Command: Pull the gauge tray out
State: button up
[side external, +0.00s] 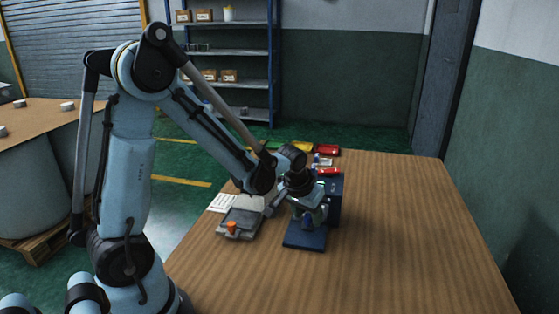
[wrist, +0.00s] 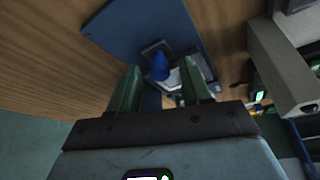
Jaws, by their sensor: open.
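A dark blue stand shows in the side view, with an upright part (side external: 335,197) and a flat base plate (side external: 305,238) on the wooden table. My gripper (side external: 309,217) points down over the plate, in front of the upright part. In the wrist view my gripper (wrist: 160,82) has its two green fingers apart. A blue cone-shaped knob (wrist: 158,68) shows between and just beyond the fingertips, on a small dark and pale piece by the blue plate (wrist: 140,22). I cannot tell whether this piece is the gauge tray, or whether the fingers touch the knob.
A grey device (side external: 240,222) with an orange knob (side external: 232,228) lies left of the stand, near a white sheet (side external: 222,203). Red (side external: 327,150) and yellow (side external: 302,147) items lie at the table's back edge. The table's right side is clear.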

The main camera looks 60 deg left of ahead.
grip_shut()
jog(key=s+d, duration=0.5)
jog(key=shift+s+d, duration=0.35)
grip_release()
dwell(0.4)
jog(key=v, duration=1.2)
